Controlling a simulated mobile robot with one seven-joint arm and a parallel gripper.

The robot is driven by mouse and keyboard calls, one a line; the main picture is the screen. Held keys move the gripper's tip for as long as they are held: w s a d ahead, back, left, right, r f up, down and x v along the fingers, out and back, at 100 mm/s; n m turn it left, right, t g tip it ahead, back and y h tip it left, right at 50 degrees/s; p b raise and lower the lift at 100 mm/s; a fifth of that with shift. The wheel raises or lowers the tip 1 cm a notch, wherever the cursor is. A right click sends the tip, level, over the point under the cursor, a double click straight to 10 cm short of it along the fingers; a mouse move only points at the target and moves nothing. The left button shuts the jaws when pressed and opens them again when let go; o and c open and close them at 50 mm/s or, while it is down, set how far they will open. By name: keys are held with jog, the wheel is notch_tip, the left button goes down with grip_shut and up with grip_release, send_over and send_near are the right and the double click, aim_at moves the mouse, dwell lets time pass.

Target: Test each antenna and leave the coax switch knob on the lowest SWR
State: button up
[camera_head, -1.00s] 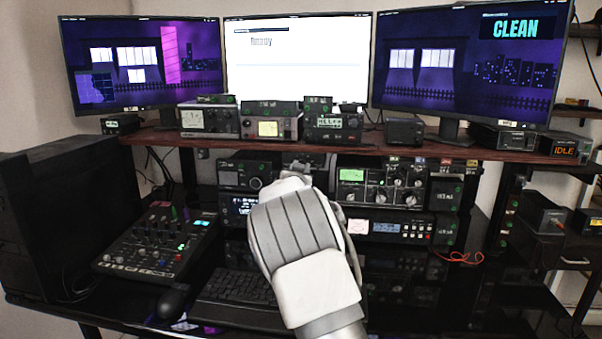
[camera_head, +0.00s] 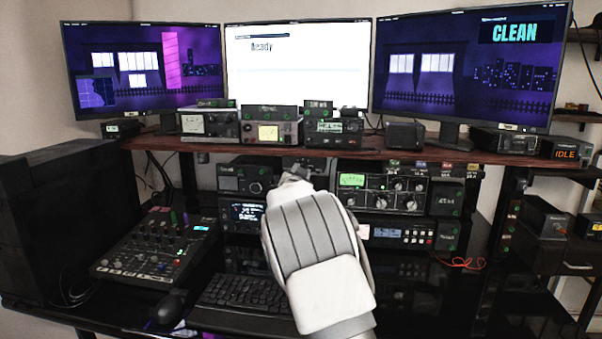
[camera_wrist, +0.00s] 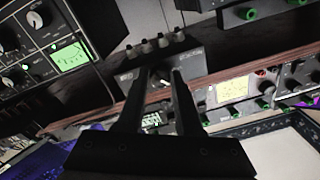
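The coax switch appears to be the small grey box (camera_wrist: 185,68) in the wrist view, with several connectors along one edge and a dark knob (camera_wrist: 163,75) on its face. My gripper (camera_wrist: 161,74) reaches over this face with its two dark fingers apart, one on each side of the knob. I cannot tell whether either finger touches it, and the knob's setting is too small to read. In the head view my gripper (camera_head: 292,172) is under the shelf, and my white wrist hides most of the switch. The middle monitor (camera_head: 298,70) reads "Ready".
A lit yellow meter (camera_head: 268,132) stands on the wooden shelf (camera_head: 400,150). The tuner-like radio (camera_head: 383,190) with a green meter is just right of my wrist.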

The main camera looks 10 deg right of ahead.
jog(key=o, duration=0.4)
jog(key=shift+s, duration=0.1)
jog(key=p+v, duration=0.1)
jog(key=v, duration=1.6)
jog(key=shift+s+a+f, duration=0.1)
grip_shut()
dwell(1.3)
